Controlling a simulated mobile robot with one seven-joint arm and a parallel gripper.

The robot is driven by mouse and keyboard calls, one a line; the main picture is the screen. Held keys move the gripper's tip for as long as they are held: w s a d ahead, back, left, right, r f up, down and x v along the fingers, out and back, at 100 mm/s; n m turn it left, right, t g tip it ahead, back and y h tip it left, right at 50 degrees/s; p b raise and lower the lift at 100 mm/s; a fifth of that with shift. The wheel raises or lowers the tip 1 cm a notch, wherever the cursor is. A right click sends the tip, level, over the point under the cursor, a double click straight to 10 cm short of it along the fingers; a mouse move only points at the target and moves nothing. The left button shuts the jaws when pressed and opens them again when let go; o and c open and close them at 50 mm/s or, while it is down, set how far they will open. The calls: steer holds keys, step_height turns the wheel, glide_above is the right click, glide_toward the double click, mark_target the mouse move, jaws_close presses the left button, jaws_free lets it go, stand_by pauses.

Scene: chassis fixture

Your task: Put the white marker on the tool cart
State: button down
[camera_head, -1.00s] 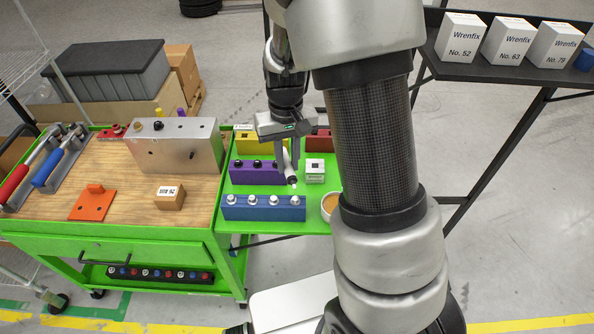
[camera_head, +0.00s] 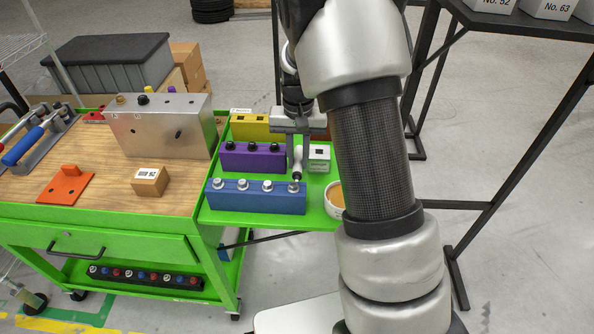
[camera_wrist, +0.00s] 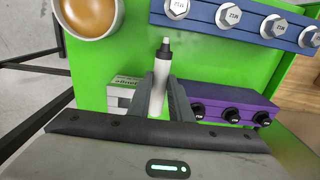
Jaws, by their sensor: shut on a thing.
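The white marker (camera_wrist: 157,92) is pinched between the fingers of my gripper (camera_wrist: 160,100), its grey tip pointing away from the wrist. In the head view the marker (camera_head: 297,167) hangs tilted below my gripper (camera_head: 298,155), over the green side shelf (camera_head: 318,217) of the green cart with the wooden top (camera_head: 110,188). It is beside the purple block's right end and behind the blue block's right end. I cannot tell whether the tip touches anything. My arm covers part of the shelf's right side.
Near the marker are the blue block with bolts (camera_head: 255,197), purple block (camera_head: 250,158), yellow block (camera_head: 255,128), white box (camera_head: 319,158) and a round cup (camera_head: 335,197). The wooden top holds a metal box (camera_head: 160,130), orange bracket (camera_head: 65,187) and cardboard box (camera_head: 150,182).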

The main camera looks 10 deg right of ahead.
mark_target(298, 161)
steer(key=shift+f+b, duration=0.35)
steer(key=shift+f, duration=1.6)
steer(key=shift+f, duration=0.15)
steer(key=c, duration=1.9)
jaws_free()
